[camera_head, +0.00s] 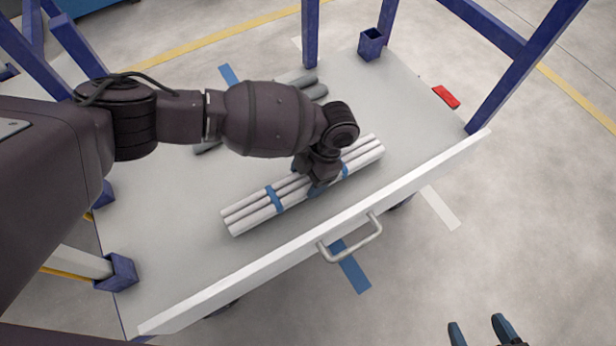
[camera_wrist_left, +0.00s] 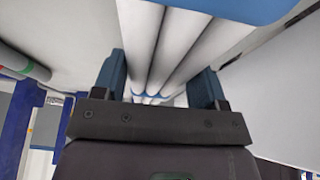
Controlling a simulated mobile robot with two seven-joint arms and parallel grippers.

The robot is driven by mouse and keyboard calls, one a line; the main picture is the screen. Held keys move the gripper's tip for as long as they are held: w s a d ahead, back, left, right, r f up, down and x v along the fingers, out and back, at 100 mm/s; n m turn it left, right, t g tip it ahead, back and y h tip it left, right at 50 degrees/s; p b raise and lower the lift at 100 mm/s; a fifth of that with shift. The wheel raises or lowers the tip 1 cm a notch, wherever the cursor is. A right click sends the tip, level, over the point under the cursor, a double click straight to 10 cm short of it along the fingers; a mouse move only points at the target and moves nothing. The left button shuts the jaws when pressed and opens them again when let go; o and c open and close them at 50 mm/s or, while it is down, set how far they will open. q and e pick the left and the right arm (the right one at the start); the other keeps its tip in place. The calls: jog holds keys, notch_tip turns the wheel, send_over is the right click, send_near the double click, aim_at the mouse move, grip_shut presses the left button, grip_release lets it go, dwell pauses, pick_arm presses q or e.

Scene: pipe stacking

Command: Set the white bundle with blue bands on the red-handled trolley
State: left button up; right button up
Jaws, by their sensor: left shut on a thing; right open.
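The white bundle with blue bands (camera_head: 250,213) lies on the flat grey deck of a blue-posted cart (camera_head: 165,262), along its raised white front edge. My left gripper (camera_head: 317,178) is shut around the bundle right of its middle, from above. In the left wrist view the white pipes (camera_wrist_left: 150,45) run between its two blue fingers (camera_wrist_left: 158,88). The bundle appears to rest on the deck; any gap beneath is not visible. My right gripper (camera_head: 480,332) is open and empty at the bottom right, over the floor. No red-handled trolley can be made out; this cart's visible handle (camera_head: 352,243) is pale grey.
Grey pipes (camera_head: 298,78) lie on the deck behind my left arm, partly hidden. Blue corner posts (camera_head: 310,35) and a blue socket (camera_head: 371,44) stand around the deck. A small red object (camera_head: 446,97) shows beyond its right edge.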

pick_arm(q)
jog(key=shift+f, duration=0.8)
jog(key=shift+r, duration=0.1)
pick_arm(e)
jog(key=shift+f, duration=0.1)
pick_arm(q)
jog(key=o, duration=1.1)
jog(key=shift+o, duration=0.2)
jog(key=shift+w+d+r, duration=0.1)
jog(key=shift+d+r, duration=0.05)
jog(key=shift+r, duration=0.15)
jog(key=p+v, duration=0.2)
jog(key=v, duration=0.9)
jog(key=shift+r, duration=0.15)
pick_arm(e)
jog(key=shift+a+r+g, duration=0.1)
jog(key=shift+r+g, duration=0.15)
jog(key=shift+g, duration=0.15)
